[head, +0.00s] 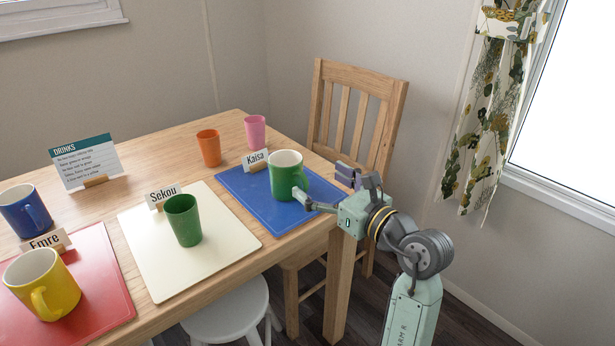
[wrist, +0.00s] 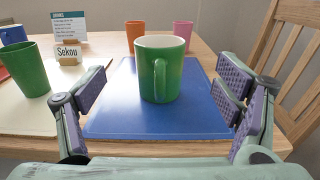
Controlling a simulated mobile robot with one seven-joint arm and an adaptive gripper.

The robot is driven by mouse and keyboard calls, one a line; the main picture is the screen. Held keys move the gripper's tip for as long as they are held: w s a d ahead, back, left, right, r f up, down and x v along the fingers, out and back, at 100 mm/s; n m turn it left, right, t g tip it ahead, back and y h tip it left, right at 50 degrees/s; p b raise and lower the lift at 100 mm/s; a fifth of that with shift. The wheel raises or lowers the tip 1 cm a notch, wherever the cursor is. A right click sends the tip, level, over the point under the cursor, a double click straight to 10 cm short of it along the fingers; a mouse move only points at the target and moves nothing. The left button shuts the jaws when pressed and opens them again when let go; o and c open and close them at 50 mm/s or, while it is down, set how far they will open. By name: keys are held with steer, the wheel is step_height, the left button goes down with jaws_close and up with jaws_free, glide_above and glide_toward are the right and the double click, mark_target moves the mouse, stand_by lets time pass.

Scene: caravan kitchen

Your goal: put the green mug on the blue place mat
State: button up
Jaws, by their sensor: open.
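The green mug (head: 287,174) stands upright on the blue place mat (head: 262,208) at the table's right end. In the wrist view the mug (wrist: 172,82) is centred, its handle towards me, with the blue mat (wrist: 110,118) around its base. My gripper (head: 328,190) is open at the right edge of the mat. In the wrist view its fingers (wrist: 165,95) are spread wide to either side, with a gap between them and the mug. Nothing is held.
A handleless green cup (head: 183,220) stands on the cream mat (head: 150,262) beside the Sekou card. The Kaisa card (head: 255,161), an orange cup (head: 209,148) and a pink cup (head: 255,132) are behind the mug. A wooden chair (head: 357,105) is at the table's far end.

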steer(key=shift+s+d, duration=0.2)
steer(key=shift+s, duration=0.1)
